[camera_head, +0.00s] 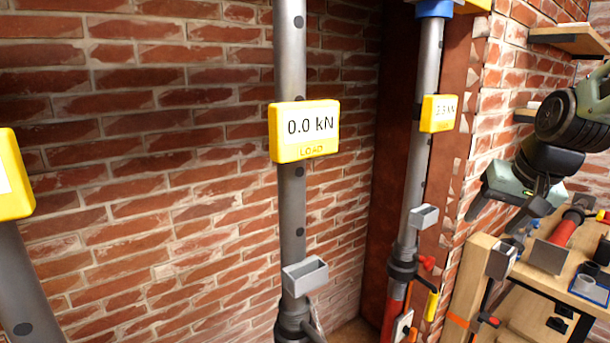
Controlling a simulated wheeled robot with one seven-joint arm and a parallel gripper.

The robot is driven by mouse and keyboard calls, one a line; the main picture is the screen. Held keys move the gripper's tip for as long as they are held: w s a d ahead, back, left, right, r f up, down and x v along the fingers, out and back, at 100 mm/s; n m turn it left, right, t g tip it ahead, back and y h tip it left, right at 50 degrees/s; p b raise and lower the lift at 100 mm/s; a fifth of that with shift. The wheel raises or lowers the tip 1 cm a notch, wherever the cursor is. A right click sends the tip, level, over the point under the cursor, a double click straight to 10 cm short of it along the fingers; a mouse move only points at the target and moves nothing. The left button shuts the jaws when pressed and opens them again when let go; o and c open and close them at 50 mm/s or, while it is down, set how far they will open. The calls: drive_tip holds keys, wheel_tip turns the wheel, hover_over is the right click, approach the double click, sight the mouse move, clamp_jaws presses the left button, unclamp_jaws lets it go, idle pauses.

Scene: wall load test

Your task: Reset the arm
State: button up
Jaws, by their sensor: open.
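My gripper (508,202) is at the right of the head view, at the end of my arm (566,120), which comes in from the right edge. The gripper points down and to the left, with its jaws apart. I see nothing held in it. It hangs above the left part of a wooden workbench, in front of the brick wall's corner. Part of my arm is cut off by the picture's edge.
A grey steel prop (292,210) bears a yellow load display (305,131) reading 0.0 kN. A second prop (420,170) stands by the corner with another display (439,113). The workbench (470,275) holds a red-and-grey tool part (565,233). A wooden shelf (568,40) is above.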

drive_tip(key=s+a+f+n+g+h, duration=0.1)
drive_tip(key=s+a+f+n+g, duration=0.2)
drive_tip(key=s+f, duration=1)
drive_tip(key=s+a+f+n+g+b, duration=0.2)
drive_tip(key=s+a+n+b, duration=0.4)
drive_tip(key=s+a, duration=0.7)
drive_tip(key=a+n, duration=0.2)
drive_tip(key=a, duration=0.1)
drive_tip(key=shift+s+a+f+y, duration=0.25)
drive_tip(key=shift+a+f+y, duration=0.05)
